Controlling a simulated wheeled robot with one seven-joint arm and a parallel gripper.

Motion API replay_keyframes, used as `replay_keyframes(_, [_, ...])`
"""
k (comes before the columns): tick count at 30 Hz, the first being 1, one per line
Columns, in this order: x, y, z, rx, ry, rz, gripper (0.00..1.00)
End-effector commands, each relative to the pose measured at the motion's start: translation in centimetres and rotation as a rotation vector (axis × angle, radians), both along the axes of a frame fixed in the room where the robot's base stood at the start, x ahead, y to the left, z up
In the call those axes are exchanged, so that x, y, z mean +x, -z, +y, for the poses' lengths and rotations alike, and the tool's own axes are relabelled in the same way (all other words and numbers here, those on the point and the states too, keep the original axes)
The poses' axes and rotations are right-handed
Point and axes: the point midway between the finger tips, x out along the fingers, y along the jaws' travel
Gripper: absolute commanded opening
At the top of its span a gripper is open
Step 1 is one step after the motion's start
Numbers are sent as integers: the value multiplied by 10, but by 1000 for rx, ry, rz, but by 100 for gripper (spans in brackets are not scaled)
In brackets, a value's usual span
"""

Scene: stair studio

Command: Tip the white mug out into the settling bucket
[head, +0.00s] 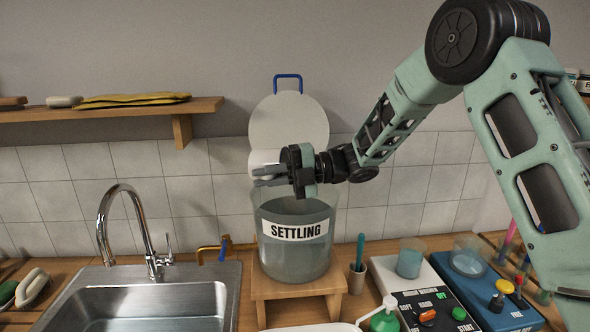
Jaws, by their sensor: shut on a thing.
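The settling bucket (295,262) is a clear container with a "SETTLING" label and greyish, cloudy contents. It stands upright on a small wooden stand. My gripper (264,177) is above the bucket's left rim, its fingers pointing left. It is shut on a white thing, which appears to be the white mug (264,157). Only a small bright part of the mug shows behind and above the fingers, against a pale rounded board. I cannot tell the mug's tilt or see its opening or contents. No pouring stream is visible.
A steel sink (150,305) with a tall tap (125,190) lies left of the stand (300,287). A small cup (357,278), a white device (415,295) and a blue device (495,300) crowd the right. A wooden shelf (110,112) juts out at upper left.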

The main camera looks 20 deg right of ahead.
Motion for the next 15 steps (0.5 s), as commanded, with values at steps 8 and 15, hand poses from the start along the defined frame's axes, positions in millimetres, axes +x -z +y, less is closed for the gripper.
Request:
replay_keyframes(8, [1,1,1,-31,1,18,0])
replay_keyframes(15, [5,-7,10,-103,-3,60,0])
